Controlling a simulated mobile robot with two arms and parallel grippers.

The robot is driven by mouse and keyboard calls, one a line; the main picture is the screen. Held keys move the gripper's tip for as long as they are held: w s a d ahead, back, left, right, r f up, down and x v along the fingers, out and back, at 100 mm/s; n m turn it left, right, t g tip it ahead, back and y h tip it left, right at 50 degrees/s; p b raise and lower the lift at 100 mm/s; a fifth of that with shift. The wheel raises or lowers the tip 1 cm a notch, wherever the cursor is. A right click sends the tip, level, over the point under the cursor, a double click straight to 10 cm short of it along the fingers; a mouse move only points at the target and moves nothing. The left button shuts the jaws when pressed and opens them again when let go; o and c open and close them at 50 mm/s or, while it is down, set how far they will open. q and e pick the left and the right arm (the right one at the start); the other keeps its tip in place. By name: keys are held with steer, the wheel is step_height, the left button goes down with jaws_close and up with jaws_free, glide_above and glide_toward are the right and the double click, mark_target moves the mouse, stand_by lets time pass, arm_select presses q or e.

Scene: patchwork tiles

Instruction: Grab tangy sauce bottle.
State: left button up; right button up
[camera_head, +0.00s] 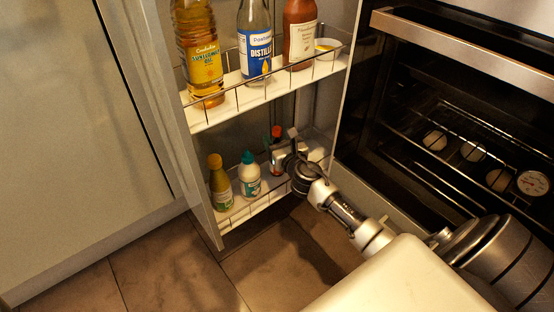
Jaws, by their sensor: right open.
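The lower shelf of the pull-out rack holds small bottles whose labels are too small to read, so I cannot tell by name which is the tangy sauce. One dark bottle with an orange-red cap (276,131) stands at the right, partly hidden by my gripper. To its left are a bottle with a teal cap (249,180) and a green bottle with a yellow cap (219,184). My right gripper (280,153) is open, with its fingers at the orange-red-capped bottle. I cannot tell whether they touch it. My left gripper is out of view.
The upper shelf (211,116) carries a sunflower oil bottle (203,60), a blue-labelled bottle (256,45), a red-brown bottle (299,35) and a small bowl (327,46). Wire rails edge both shelves. An open oven (450,120) is at right, a cabinet door (75,130) at left.

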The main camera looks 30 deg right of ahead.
steer(key=shift+w+d+b, duration=0.15)
steer(key=shift+w, duration=0.55)
steer(key=shift+w+d+b, duration=0.15)
steer(key=shift+w, duration=0.5)
steer(key=shift+c, duration=0.4)
jaws_close()
